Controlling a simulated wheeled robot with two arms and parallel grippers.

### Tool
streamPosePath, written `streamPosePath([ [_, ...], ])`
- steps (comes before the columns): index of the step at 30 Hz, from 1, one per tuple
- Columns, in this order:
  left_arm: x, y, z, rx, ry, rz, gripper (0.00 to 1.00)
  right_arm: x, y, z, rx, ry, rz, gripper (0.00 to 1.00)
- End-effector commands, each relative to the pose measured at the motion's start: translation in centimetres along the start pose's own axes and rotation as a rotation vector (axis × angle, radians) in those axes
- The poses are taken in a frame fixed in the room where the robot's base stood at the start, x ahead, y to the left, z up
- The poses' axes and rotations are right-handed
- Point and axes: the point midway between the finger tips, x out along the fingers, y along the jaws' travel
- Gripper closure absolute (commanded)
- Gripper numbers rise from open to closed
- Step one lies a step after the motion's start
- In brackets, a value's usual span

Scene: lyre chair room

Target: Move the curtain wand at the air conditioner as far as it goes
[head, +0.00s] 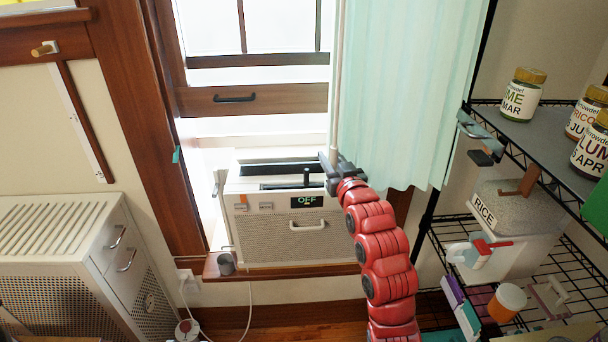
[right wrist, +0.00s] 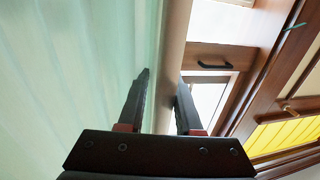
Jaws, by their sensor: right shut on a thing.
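The curtain wand (head: 336,100) is a thin pale rod. It hangs upright along the left edge of the pale green curtain (head: 405,90), in front of the window's right side. My right gripper (head: 329,165) is at the wand's lower part, above the right end of the air conditioner (head: 275,240). In the right wrist view the wand (right wrist: 174,60) runs between the two dark fingers (right wrist: 165,105), which are shut on it, with the curtain (right wrist: 70,70) to its left. The air conditioner sits on the sill and its display reads OFF. My left gripper is not in view.
A wire shelf (head: 560,140) with labelled jars (head: 524,95) and a RICE bin (head: 510,215) stands at the right. A cream slatted cabinet (head: 55,235) stands at the left. A small grey cup (head: 226,264) is on the sill. The window (head: 250,90) left of the wand is uncovered.

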Motion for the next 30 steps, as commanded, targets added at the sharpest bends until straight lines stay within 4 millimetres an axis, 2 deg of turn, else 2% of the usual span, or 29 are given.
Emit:
streamPosePath([
  [1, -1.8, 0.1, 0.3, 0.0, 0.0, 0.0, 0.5, -0.4, 2.0, 0.7, -0.001, 0.007, 0.008, 1.0],
  [6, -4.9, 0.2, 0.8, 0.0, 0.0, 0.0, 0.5, -1.5, 7.6, 0.7, -0.002, 0.008, 0.009, 1.0],
  [12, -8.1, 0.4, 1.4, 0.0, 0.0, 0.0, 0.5, -2.6, 13.0, 0.7, -0.001, 0.003, 0.006, 1.0],
  [15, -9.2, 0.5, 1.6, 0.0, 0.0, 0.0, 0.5, -3.0, 15.0, 0.5, -0.001, 0.004, 0.004, 1.0],
  [22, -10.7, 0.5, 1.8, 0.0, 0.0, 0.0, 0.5, -3.5, 17.7, 0.2, 0.0, 0.0, 0.0, 1.0],
  [30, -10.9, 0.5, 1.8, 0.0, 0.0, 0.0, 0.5, -3.6, 18.4, 0.0, 0.002, -0.001, -0.002, 1.0],
])
